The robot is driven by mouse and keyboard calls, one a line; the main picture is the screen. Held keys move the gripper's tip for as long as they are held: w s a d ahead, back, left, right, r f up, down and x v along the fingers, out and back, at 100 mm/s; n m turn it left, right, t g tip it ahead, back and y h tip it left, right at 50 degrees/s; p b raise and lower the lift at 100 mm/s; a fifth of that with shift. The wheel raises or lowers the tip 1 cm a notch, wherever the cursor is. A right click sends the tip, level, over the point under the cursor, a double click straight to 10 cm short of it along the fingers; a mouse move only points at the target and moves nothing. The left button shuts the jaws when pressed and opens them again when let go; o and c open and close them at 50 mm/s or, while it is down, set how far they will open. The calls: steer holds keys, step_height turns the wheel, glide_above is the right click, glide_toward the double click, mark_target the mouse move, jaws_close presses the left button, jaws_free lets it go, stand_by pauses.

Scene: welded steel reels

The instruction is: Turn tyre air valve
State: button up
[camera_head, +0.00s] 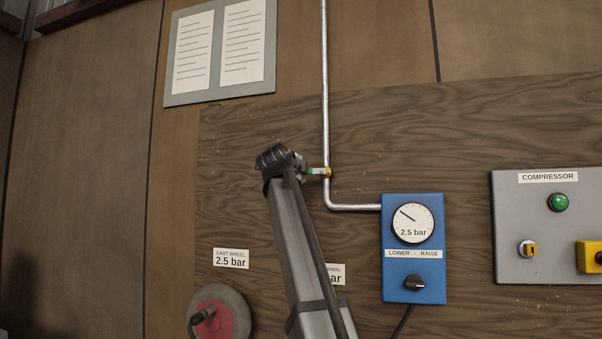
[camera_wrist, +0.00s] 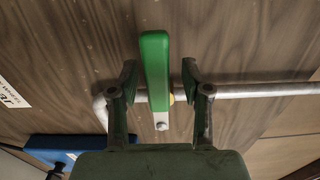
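The air valve has a green lever (camera_wrist: 155,60) and a brass-coloured body (camera_head: 327,172) on the metal pipe. In the wrist view the lever stands between the two fingers of my gripper (camera_wrist: 159,71), with a gap on each side. The fingers are open and do not touch it. In the head view my gripper (camera_head: 301,169) reaches the valve from the left and hides part of the lever.
The pipe (camera_head: 326,90) runs down the wooden board and bends right to a blue gauge box (camera_head: 390,282) reading 2.5 bar. A grey compressor panel (camera_head: 520,230) is at right. A red-centred wheel (camera_head: 228,321) sits low left. A notice board (camera_head: 220,95) hangs above.

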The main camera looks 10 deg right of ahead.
steer(key=shift+s, duration=0.1)
steer(key=v, duration=1.2)
steer(key=shift+f, duration=0.1)
